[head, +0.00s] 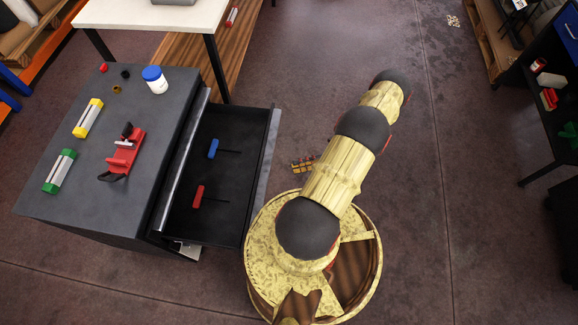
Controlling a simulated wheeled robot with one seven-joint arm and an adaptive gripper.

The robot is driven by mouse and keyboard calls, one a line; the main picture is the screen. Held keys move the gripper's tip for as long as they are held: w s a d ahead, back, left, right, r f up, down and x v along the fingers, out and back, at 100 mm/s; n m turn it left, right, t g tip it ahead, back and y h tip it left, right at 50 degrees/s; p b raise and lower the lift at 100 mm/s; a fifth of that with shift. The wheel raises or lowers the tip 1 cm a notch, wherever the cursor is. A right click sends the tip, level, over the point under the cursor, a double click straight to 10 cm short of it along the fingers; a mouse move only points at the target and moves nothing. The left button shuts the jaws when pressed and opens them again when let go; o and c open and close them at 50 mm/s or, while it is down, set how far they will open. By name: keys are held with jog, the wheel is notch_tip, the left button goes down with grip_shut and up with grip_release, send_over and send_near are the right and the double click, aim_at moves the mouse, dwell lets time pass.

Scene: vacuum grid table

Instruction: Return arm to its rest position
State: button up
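My gold and black arm rises from my round base at the bottom centre of the head view. It reaches up and to the right over bare floor, ending in a dark rounded joint. My gripper does not show; it seems hidden beyond or below that joint. No held object can be seen. The arm is apart from the cabinet and its drawer.
A dark cabinet (85,205) at left carries a red clamp-like tool (124,155), a white jar with a blue lid (155,80) and small parts. Its open drawer (228,150) holds blue and red handled tools, close to my base. A dark shelf (545,75) stands right.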

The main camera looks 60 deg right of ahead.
jog(key=shift+s+d, duration=0.25)
jog(key=shift+s, duration=0.1)
dwell(0.5)
